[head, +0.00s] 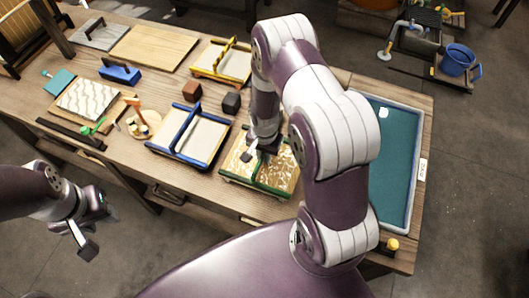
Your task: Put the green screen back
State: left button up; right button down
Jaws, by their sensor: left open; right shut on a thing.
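The green screen (236,182) has green edges, a green bar across it and a speckled tan and white face. It is at the table's front, right of centre, partly hidden by my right arm. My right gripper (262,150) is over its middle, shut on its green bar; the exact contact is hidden. I cannot tell whether the screen touches the table. My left gripper (84,232) is open and empty, off the table's front edge at the lower left.
A blue screen (205,148) lies just left of the green one, and a yellow screen (232,62) lies behind. A teal-filled vat (392,165) is at the right. A wavy white sheet (88,98) and small tools lie left.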

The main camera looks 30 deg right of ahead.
jog(key=shift+f, duration=0.25)
jog(key=c, duration=1.1)
grip_release()
jog(key=shift+r, duration=0.1)
notch_tip(320, 180, up, 12)
jog(key=r, duration=0.1)
jog(key=s+a+r+n+t, duration=0.1)
jog(key=s+a+r+n, duration=0.4)
jog(key=s+r+n, duration=0.3)
jog(key=shift+s+n+b, duration=0.35)
jog(key=shift+n+b, duration=0.05)
jog(key=shift+n, duration=0.7)
